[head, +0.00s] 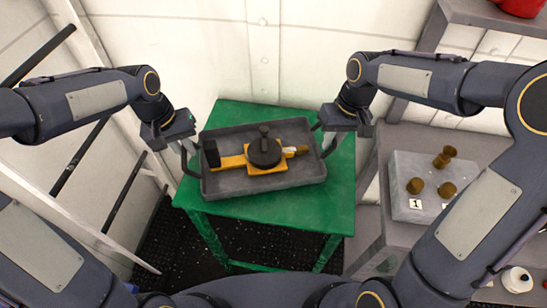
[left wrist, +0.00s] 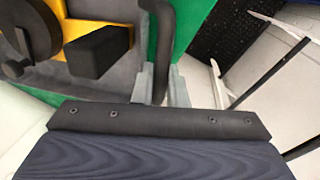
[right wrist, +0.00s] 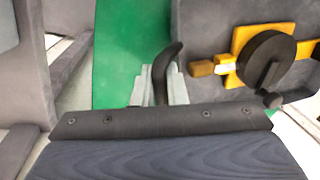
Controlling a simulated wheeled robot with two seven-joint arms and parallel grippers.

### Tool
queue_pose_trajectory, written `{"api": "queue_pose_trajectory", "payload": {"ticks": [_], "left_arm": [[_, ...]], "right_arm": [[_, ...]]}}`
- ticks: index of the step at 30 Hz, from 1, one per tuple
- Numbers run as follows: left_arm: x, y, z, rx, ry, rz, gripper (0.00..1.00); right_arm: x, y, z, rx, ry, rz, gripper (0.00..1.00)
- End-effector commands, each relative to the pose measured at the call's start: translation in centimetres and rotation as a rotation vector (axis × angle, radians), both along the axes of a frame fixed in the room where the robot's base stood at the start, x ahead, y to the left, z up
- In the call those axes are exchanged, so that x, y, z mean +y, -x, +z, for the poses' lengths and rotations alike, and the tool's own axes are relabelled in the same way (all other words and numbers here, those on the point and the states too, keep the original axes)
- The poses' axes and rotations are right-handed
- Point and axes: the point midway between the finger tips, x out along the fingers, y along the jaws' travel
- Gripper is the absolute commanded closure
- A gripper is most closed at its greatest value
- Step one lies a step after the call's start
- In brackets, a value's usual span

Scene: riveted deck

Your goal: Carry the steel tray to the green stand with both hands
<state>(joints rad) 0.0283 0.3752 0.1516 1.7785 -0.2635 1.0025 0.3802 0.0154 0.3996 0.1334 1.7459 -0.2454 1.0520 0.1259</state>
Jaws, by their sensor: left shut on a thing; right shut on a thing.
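The grey steel tray (head: 225,186) is over the green stand (head: 335,215), tilted a little in the head view. I cannot tell whether its underside touches the stand top. A yellow tool with a black round part (head: 264,153) lies in the tray. My left gripper (head: 183,146) is shut on the tray's left dark handle (left wrist: 160,50). My right gripper (head: 322,127) is shut on the right handle (right wrist: 165,70). In both wrist views the fingers close around the handles. The green stand also shows beside the tray in the right wrist view (right wrist: 125,50).
A grey table on the right holds a pale slab (head: 405,170) with several brass pieces (head: 447,189). A white round item (head: 517,280) sits low at right. Railings (head: 75,160) stand at left and a pale wall (head: 240,50) behind. Dark floor shows under the stand.

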Motion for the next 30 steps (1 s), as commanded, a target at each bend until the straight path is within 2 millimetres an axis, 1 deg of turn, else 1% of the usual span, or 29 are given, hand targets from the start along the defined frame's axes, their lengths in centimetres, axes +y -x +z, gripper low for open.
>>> {"api": "queue_pose_trajectory", "payload": {"ticks": [1,4,5,9,17,20,23,30], "left_arm": [[0.1,-0.1,-0.7,-0.002,-0.001,0.001,1.00],[0.1,-0.1,-1.4,-0.002,-0.001,0.001,1.00],[0.1,0.0,-1.1,-0.001,-0.002,0.001,0.85],[0.1,0.0,-1.0,0.000,-0.001,0.001,0.67],[0.0,0.0,-0.9,0.000,0.000,0.000,0.66],[0.1,0.0,-0.5,-0.002,0.000,0.000,0.66],[0.3,-0.1,0.7,-0.005,-0.001,0.001,0.66],[1.3,0.0,5.7,-0.006,0.000,0.002,0.66]], "right_arm": [[-0.1,0.0,-0.7,-0.002,0.002,-0.001,1.00],[-0.1,0.0,-1.4,-0.002,0.002,-0.001,1.00],[-0.1,0.0,-1.1,0.000,0.002,-0.002,0.85],[-0.1,0.0,-1.0,0.000,0.002,-0.001,0.67],[0.0,0.0,-1.0,0.000,0.001,0.000,0.66],[0.0,0.0,-1.0,0.000,0.000,0.000,0.66],[0.0,0.0,-0.9,0.000,0.000,0.000,0.66],[0.0,0.0,-1.0,0.000,0.000,0.000,0.66]]}}
